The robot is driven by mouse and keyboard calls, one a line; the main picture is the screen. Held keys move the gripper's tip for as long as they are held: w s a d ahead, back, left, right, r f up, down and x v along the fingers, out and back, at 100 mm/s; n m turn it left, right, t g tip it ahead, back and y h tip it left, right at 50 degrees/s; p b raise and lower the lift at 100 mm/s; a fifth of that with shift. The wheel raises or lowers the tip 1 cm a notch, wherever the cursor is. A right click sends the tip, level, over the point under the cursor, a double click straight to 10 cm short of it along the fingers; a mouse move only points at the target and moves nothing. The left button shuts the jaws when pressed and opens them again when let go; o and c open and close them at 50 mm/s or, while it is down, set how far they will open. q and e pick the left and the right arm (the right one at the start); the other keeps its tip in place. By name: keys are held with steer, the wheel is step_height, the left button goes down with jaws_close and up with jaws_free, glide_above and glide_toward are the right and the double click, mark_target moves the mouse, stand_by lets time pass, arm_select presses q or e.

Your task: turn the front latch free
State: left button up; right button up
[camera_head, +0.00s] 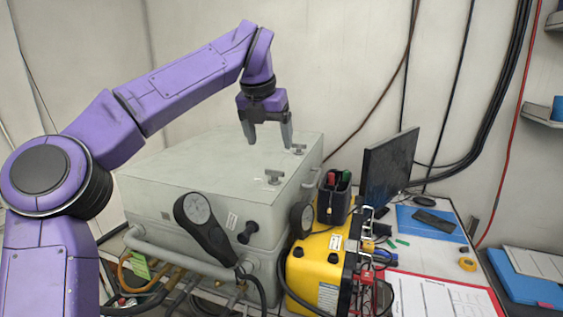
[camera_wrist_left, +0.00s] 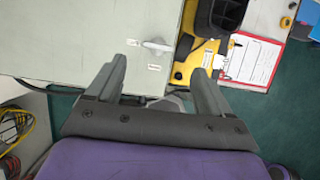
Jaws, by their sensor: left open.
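A large grey case (camera_head: 215,160) has two small T-shaped latches on its lid. The front latch (camera_head: 273,176) stands near the lid's front right corner; the rear latch (camera_head: 298,149) is farther back. My left gripper (camera_head: 268,140) is open and empty, pointing down above the lid, and looks clear of both latches. In the left wrist view, a pale latch handle (camera_wrist_left: 157,45) lies ahead of the open fingers (camera_wrist_left: 159,66), roughly centred between them, with small white labels beside it. It appears to be the front one. My right gripper is not shown.
A black gauge (camera_head: 203,222) is on the case's front. A yellow unit (camera_head: 318,268) with cables stands right of it, near a black pen holder (camera_head: 334,197) and a monitor (camera_head: 388,168). Hoses (camera_head: 150,275) run below the case.

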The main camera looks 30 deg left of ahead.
mark_target(274, 171)
arm_select(q)
steer(key=x, duration=0.9)
steer(key=shift+s+p, duration=0.1)
steer(key=shift+p, duration=0.2)
steer(key=shift+s+r, duration=0.15)
steer(key=shift+s, duration=0.25)
steer(key=shift+w, duration=0.1)
steer(key=c, duration=1)
